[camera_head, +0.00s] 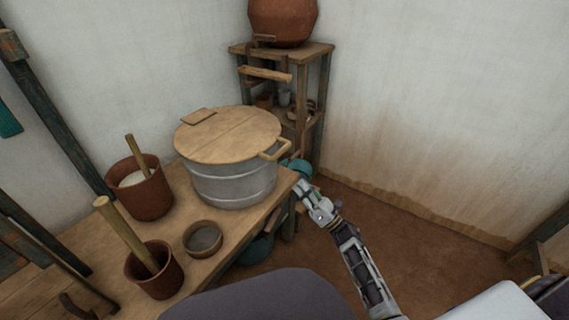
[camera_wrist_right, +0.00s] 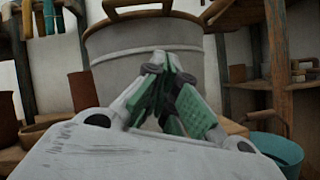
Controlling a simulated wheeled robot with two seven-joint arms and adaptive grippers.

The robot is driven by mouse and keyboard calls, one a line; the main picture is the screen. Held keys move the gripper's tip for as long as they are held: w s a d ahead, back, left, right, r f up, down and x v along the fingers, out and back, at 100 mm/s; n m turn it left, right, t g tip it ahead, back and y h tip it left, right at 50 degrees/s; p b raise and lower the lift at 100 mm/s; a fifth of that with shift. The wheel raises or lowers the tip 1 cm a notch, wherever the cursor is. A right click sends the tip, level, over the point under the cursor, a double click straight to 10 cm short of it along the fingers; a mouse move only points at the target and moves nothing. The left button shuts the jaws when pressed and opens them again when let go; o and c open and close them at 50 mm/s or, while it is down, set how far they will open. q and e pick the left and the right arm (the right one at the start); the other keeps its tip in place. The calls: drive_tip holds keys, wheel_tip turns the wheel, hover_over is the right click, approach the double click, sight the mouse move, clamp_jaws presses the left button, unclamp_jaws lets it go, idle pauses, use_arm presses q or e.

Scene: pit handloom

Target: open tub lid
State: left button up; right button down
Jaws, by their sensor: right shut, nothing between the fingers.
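A grey metal tub (camera_head: 233,184) with ribbed sides stands on the wooden bench. Its round wooden lid (camera_head: 228,135) lies on top and covers the opening. A wooden piece sits on the lid's far left edge, and a pale handle (camera_head: 276,151) sticks out at the right side of the rim. My right gripper (camera_head: 301,188) is to the right of the tub, beyond the bench edge, apart from the handle. In the right wrist view the fingers (camera_wrist_right: 168,62) are closed together and empty, with the tub wall (camera_wrist_right: 125,45) behind them. My left gripper is not in view.
On the bench (camera_head: 247,226), a brown pot with white contents (camera_head: 146,197), a pot with a thick stick (camera_head: 160,284) and a small bowl (camera_head: 203,238) stand left and in front of the tub. A shelf (camera_head: 318,62) stands behind. Floor at right is clear.

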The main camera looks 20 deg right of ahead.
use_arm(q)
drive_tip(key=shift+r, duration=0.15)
use_arm(e)
drive_tip(key=shift+a+r+n+y, duration=0.15)
drive_tip(key=shift+n+y, duration=0.25)
drive_tip(key=b+x, duration=0.2)
drive_tip(key=x, duration=0.8)
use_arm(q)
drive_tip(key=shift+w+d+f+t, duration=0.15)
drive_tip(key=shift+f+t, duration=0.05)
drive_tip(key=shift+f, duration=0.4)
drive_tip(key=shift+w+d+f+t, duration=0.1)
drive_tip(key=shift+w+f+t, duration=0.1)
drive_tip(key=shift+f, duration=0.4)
use_arm(e)
drive_tip(key=shift+d+r, duration=0.45)
drive_tip(key=shift+r, duration=0.4)
drive_tip(key=shift+d+r, duration=0.4)
drive_tip(key=shift+r, duration=0.5)
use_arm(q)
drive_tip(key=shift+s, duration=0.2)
